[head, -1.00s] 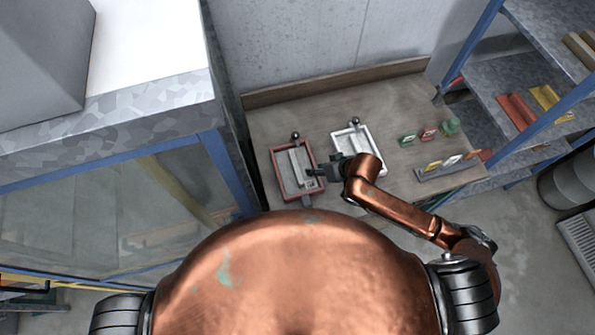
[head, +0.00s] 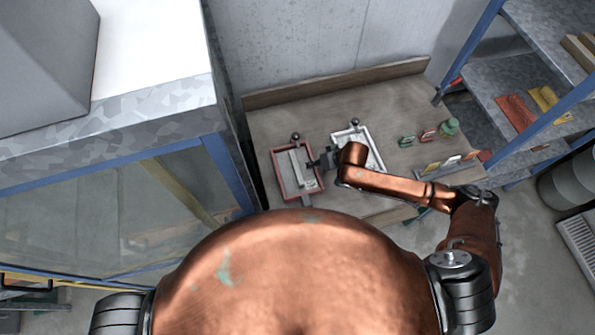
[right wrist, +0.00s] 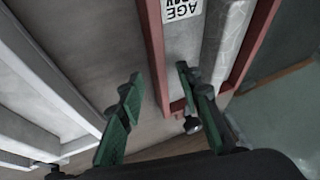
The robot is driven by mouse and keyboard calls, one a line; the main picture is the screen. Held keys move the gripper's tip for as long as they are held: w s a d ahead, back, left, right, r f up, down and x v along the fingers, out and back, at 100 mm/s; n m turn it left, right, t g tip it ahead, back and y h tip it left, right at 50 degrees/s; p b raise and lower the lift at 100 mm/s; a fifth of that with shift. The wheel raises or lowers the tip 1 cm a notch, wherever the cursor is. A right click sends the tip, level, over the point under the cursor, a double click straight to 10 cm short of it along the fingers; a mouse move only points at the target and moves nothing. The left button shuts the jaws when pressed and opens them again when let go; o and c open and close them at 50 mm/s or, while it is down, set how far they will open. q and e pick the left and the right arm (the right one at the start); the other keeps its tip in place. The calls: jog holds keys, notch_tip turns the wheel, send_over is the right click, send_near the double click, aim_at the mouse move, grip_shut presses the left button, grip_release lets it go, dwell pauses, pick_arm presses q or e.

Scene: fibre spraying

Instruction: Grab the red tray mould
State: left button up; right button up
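The red tray mould (head: 276,172) lies on the workbench, a shallow tray with a red rim, a pale bar inside and a round dark knob at its far end. My right gripper (head: 320,161) is at the tray's right side. In the right wrist view, the right gripper (right wrist: 158,72) is open, its green fingers apart, with the red side wall of the red tray mould (right wrist: 153,40) appearing between them. Whether either finger touches the wall cannot be told. My left gripper is not in view.
A white tray mould (head: 376,146) stands just right of the red one. Coloured clamps (head: 428,134) and a green container (head: 448,127) are at the bench's right. A blue-framed shelf (head: 505,105) stands right, a blue-framed cabinet (head: 225,165) left.

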jog(key=shift+w+a+f, duration=0.1)
jog(key=shift+a+f, duration=0.05)
jog(key=shift+f, duration=0.1)
jog(key=shift+c, duration=0.4)
grip_shut()
jog(key=shift+w+r, duration=0.1)
jog(key=shift+r, duration=0.1)
